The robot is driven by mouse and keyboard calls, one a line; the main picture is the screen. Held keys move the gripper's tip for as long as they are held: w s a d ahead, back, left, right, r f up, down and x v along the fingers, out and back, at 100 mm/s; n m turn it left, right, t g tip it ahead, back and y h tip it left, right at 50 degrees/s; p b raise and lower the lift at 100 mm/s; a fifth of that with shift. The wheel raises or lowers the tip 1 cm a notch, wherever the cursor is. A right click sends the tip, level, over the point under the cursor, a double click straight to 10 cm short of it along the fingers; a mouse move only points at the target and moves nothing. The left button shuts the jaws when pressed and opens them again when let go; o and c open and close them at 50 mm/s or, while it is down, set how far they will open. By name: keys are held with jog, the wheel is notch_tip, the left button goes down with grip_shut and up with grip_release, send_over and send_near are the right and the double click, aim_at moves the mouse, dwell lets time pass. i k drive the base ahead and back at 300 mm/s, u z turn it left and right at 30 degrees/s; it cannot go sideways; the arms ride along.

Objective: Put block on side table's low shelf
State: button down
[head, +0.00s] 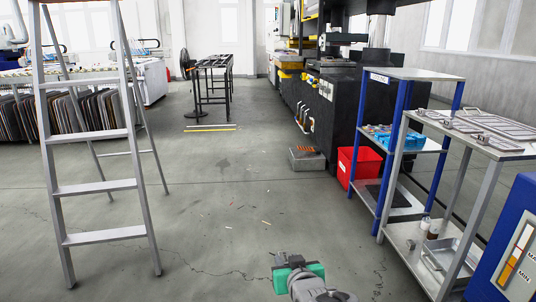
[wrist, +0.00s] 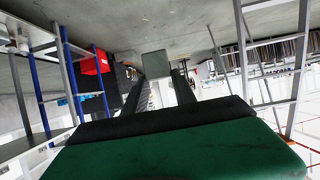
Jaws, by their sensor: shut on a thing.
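The block is held above the floor, away from any table. The grey side table (head: 480,147) stands to the right of my gripper. Its low shelf (head: 415,262) holds a metal tray (head: 447,256) and a small bottle (head: 425,224). The blue panel at the right edge hides part of this table.
A blue-posted shelf unit (head: 410,74) stands behind the side table, with a red bin (head: 360,167) beside it. A blue panel (head: 517,245) is at the right edge. A stepladder (head: 96,135) stands at the left. The floor (head: 230,190) between is mostly clear.

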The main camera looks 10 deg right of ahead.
aim_at(401, 233)
jog(key=z, duration=0.05)
jog(key=i, duration=2)
jog(key=z, duration=1.05)
jog(key=i, duration=1.4)
jog(key=z, duration=0.3)
